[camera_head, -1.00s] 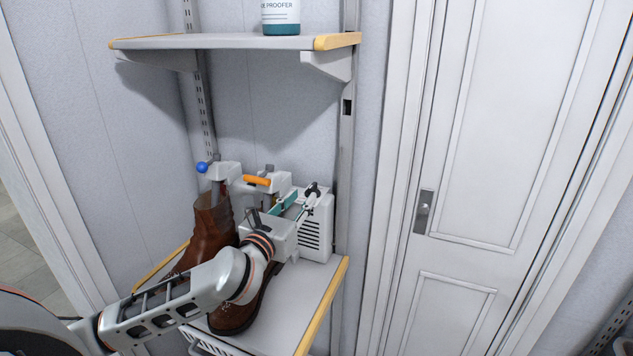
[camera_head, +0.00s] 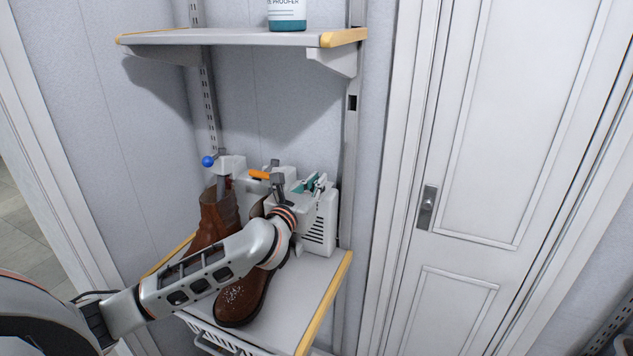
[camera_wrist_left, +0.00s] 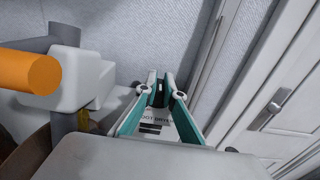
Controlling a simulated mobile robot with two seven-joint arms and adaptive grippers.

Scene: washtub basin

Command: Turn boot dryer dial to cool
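The white boot dryer (camera_head: 320,225) stands at the back of the lower shelf, with a vented side. In the left wrist view its label (camera_wrist_left: 156,128), partly readable as "BOOT DRYER", shows between my fingers. My left gripper (camera_head: 312,184) is at the top of the dryer, pointing away from me, its two teal-padded fingers apart. In the left wrist view the gripper (camera_wrist_left: 161,88) has a small dark part between its fingertips; I cannot tell whether this is the dial or whether the fingers touch it. The dial's setting cannot be read. My right gripper is out of view.
Brown boots (camera_head: 217,222) (camera_head: 240,300) stand on the lower shelf (camera_head: 308,290), left of and below my left arm. An orange handle (camera_head: 259,175) and a blue ball knob (camera_head: 207,161) are left of the gripper. An upper shelf (camera_head: 225,38) holds a bottle (camera_head: 287,14). A door (camera_head: 490,150) is right.

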